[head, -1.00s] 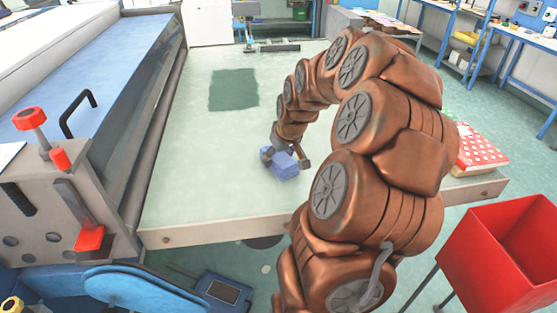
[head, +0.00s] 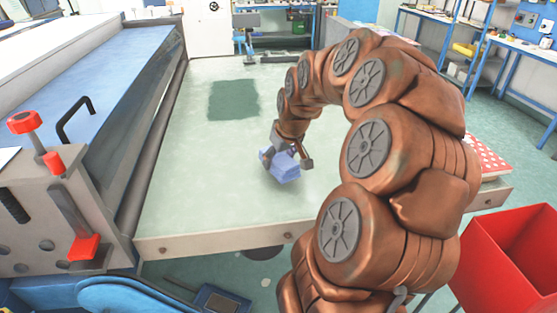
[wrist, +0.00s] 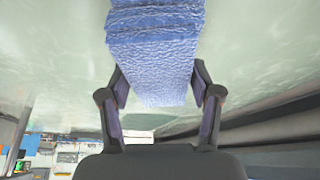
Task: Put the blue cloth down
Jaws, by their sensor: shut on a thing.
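The blue cloth (head: 284,167) is a folded, layered block held at the end of my arm, over the pale green table (head: 200,195). My gripper (head: 287,158) is shut on it, with a finger on either side. In the wrist view the cloth (wrist: 155,55) fills the upper middle between the fingers of my gripper (wrist: 158,92). The table surface shows behind it. I cannot tell whether the cloth's underside touches the table.
A dark green patch (head: 233,100) lies on the table beyond the cloth. A large machine with a blue bed (head: 75,95) runs along the left. A red bin (head: 515,255) stands at the right, near a red-and-white dotted item (head: 493,163). The table around the cloth is clear.

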